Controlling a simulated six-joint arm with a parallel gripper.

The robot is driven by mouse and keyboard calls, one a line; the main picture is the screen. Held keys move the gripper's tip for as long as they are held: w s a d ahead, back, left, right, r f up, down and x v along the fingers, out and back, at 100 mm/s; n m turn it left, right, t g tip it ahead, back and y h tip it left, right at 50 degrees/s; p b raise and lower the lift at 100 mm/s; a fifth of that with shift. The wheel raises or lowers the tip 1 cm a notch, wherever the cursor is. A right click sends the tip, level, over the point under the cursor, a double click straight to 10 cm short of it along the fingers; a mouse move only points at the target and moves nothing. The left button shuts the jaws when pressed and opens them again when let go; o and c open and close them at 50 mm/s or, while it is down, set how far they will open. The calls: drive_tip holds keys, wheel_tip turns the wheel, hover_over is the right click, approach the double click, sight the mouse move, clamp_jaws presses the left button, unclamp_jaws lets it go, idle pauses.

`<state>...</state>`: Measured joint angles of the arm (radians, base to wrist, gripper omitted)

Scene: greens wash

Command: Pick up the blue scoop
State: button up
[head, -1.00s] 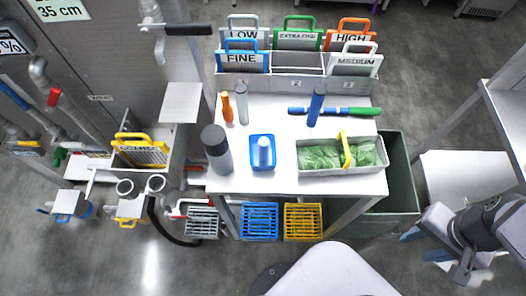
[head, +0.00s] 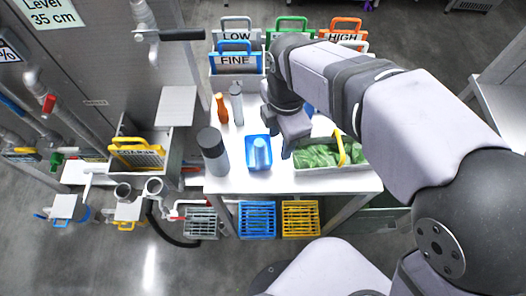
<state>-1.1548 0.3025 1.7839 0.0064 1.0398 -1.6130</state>
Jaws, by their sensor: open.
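My gripper (head: 288,150) hangs over the middle of the white table (head: 230,182), to the right of a blue tray (head: 249,160) with a paler blue upright piece in it. It is open; I see nothing between its fingers. I cannot tell for certain which blue thing is the scoop. A long tool with blue and green ends lay across the table behind this spot, and my arm now hides it. A sliver of a blue upright piece (head: 308,109) shows beside my gripper.
A grey bottle (head: 213,155), an orange bottle (head: 222,108) and a clear bottle (head: 236,106) stand at the left. A bin of greens (head: 316,155) with a yellow handle is at the right. Labelled racks (head: 237,62) line the back. Blue and yellow baskets (head: 257,222) sit below the table.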

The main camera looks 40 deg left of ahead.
sight(260, 157)
drive_tip(key=s+a+n, duration=0.1)
drive_tip(key=s, duration=0.1)
drive_tip(key=s+a+n, duration=0.1)
drive_tip(key=n, duration=0.1)
drive_tip(key=shift+s+a+f, duration=0.1)
drive_tip(key=shift+s+a, duration=0.25)
drive_tip(key=shift+s, duration=0.05)
drive_tip(key=shift+f+p, duration=1.3)
drive_tip(key=shift+f, duration=2.35)
drive_tip(key=shift+a, duration=0.1)
clamp_jaws()
